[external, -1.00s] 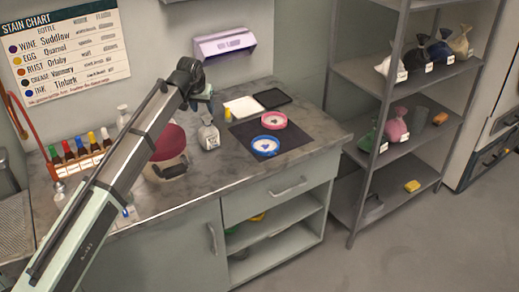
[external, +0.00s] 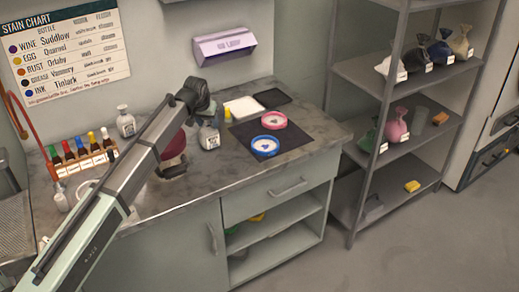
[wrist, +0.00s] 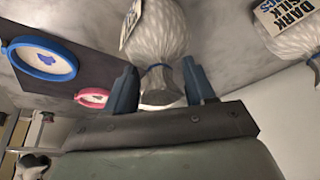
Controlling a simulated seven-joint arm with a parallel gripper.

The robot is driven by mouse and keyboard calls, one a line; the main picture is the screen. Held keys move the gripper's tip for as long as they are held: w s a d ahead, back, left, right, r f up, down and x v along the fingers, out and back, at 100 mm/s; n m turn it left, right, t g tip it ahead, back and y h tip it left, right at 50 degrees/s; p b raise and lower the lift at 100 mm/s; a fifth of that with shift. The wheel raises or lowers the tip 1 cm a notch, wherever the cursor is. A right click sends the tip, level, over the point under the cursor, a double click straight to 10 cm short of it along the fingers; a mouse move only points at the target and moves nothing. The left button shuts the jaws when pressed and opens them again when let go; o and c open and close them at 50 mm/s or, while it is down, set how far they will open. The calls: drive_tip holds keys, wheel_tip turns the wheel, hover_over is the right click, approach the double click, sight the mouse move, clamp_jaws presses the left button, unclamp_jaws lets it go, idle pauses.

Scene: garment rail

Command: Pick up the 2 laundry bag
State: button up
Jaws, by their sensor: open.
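Several small tied laundry bags stand on the shelf rack in the external view. On the upper shelf are a white bag (external: 392,68), a black one (external: 421,59), a navy one (external: 441,51) and a tan one (external: 461,43). On the middle shelf are a green bag (external: 367,134) and a pink bag (external: 397,126). Their tags are too small to read. My gripper (wrist: 160,84) is over the counter, away from the rack.
Blue (external: 265,146) and pink (external: 274,120) rings lie on a dark mat. The rack's front post (external: 366,180) borders the shelves.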

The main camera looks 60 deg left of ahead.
clamp_jaws()
idle(0.5)
